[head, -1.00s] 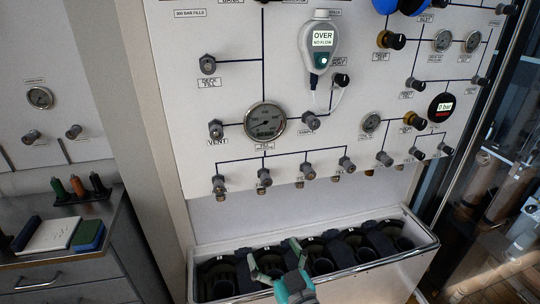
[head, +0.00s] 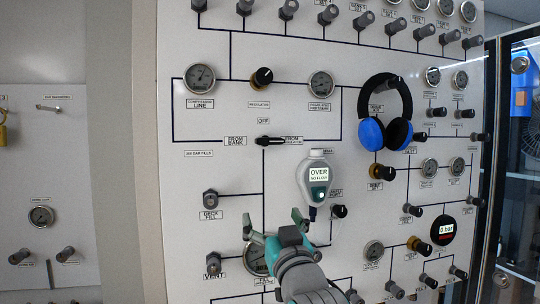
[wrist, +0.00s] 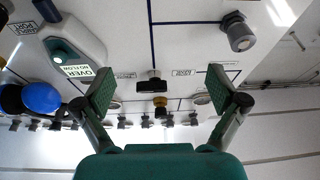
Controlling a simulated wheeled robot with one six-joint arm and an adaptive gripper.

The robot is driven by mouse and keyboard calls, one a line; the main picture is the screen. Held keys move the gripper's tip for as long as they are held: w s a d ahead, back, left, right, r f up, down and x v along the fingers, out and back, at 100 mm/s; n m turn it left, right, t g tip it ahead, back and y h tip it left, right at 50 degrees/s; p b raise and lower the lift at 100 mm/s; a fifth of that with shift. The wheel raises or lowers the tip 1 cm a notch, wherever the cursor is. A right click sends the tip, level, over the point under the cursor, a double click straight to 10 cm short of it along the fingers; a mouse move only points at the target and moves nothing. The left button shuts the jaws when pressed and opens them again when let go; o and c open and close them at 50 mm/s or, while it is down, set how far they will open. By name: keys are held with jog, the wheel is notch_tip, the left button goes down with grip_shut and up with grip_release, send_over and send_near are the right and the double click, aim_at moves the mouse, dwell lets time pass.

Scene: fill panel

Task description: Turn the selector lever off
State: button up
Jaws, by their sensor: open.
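The selector lever (head: 268,141) is a small black handle on the white panel, lying roughly level between the FROM BANK label (head: 236,141) and a second FROM label at its right. The OFF label (head: 263,121) is above it. In the wrist view the lever (wrist: 151,84) shows small and dark between my fingers, still at a distance. My gripper (head: 273,226) is open and empty, below the lever in the head view, in front of the lower panel. Its two green-padded fingers (wrist: 157,92) are wide apart in the wrist view.
Blue-and-black ear defenders (head: 385,113) hang farther right. The DECK FILL knob (head: 211,199) sticks out at the left, and a large gauge (head: 256,258) is partly behind my gripper.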

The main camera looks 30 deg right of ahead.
jog(key=h, duration=0.1)
send_near(270, 142)
jog(key=shift+m+t, duration=0.3)
jog(key=shift+m, duration=0.1)
jog(key=x, duration=1.1)
jog(key=shift+w+d+f, duration=0.1)
jog(key=shift+d+f, duration=0.15)
jog(key=shift+f, duration=0.1)
jog(key=c, duration=1.1)
